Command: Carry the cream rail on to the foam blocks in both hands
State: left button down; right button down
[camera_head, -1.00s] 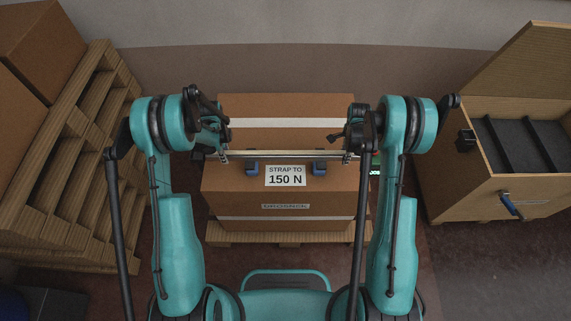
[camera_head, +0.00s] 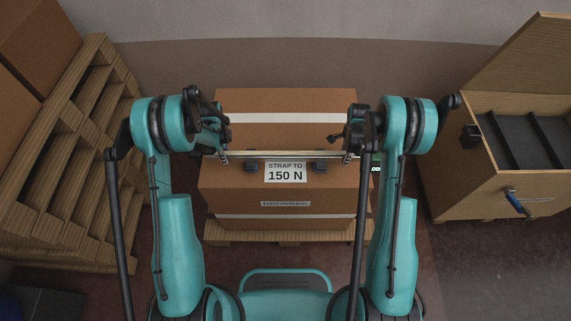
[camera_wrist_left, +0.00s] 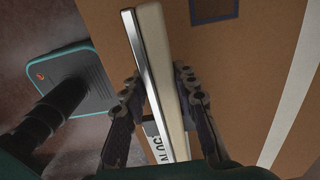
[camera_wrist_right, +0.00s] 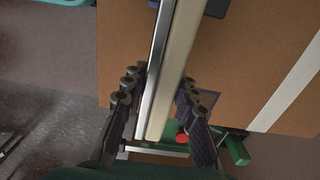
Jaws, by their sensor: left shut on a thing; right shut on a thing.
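The cream rail (camera_head: 285,153) runs level from left to right above the brown carton, with a silvery face along one side. My left gripper (camera_head: 224,157) is shut on the rail near its left end; the left wrist view shows the rail (camera_wrist_left: 160,60) between the fingers. My right gripper (camera_head: 347,156) is shut on the rail near its right end; the right wrist view shows it too (camera_wrist_right: 176,70). Two dark blue foam blocks, left (camera_head: 252,166) and right (camera_head: 320,167), show just below the rail in the head view. I cannot tell whether the rail touches them.
The carton (camera_head: 230,185) stands on a pallet (camera_head: 225,236) and bears a "STRAP TO 150 N" label (camera_head: 285,172). An open wooden crate (camera_head: 455,190) is at right, stacked pallets (camera_head: 60,185) at left. A green device (camera_wrist_right: 238,150) is beside the carton.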

pick_arm(q)
jog(key=shift+f+b, duration=0.5)
jog(key=shift+f, duration=0.1)
pick_arm(e)
jog(key=shift+f, duration=0.65)
pick_arm(q)
jog(key=c, duration=1.2)
grip_release()
pick_arm(e)
jog(key=c, duration=1.2)
grip_release()
jog(key=shift+r, duration=0.1)
pick_arm(q)
jog(key=shift+r, duration=0.1)
notch_tip(320, 180, up, 12)
jog(key=shift+f, duration=0.2)
pick_arm(e)
jog(key=shift+r, duration=0.2)
pick_arm(q)
jog(key=shift+r, duration=0.15)
pick_arm(e)
notch_tip(320, 180, up, 12)
jog(key=shift+f, duration=0.2)
